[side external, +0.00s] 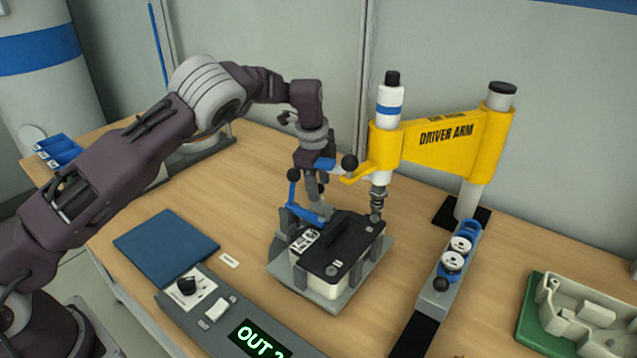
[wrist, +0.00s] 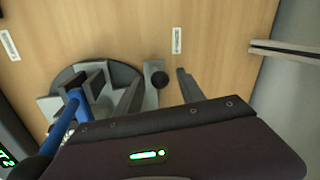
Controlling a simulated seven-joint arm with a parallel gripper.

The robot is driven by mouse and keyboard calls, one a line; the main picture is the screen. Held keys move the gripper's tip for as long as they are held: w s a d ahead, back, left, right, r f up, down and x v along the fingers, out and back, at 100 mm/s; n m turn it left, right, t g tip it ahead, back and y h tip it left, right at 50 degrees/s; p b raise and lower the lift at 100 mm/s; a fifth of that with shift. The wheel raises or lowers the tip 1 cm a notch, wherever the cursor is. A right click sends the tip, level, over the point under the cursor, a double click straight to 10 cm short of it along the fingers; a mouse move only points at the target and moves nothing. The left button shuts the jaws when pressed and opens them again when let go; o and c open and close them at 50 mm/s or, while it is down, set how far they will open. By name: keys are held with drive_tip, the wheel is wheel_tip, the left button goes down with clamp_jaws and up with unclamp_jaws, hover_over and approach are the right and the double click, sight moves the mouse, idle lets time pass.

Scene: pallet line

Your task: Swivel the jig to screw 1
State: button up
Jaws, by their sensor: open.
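The jig (side external: 322,296) is a grey plate on the table holding a white box with a black top (side external: 345,250). A blue clamp lever (side external: 305,213) with a dark knob stands at its left; a blue lever (wrist: 67,122) also shows in the wrist view. My gripper (side external: 318,196) points down at the back-left edge of the jig, close to the lever. In the wrist view, my open gripper (wrist: 161,77) has a dark round knob on a grey piece (wrist: 156,80) between its finger lines. Contact cannot be told. My wrist housing hides much of the jig there.
The yellow driver arm (side external: 440,140) reaches over the jig's back right, its bit near the box. A grey control panel (side external: 215,310) reading "OUT" lies in front, a blue mat (side external: 166,247) at left. A rail with white reels (side external: 452,262) and a green tray (side external: 535,320) are right.

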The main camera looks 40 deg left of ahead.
clamp_jaws()
idle(1.4)
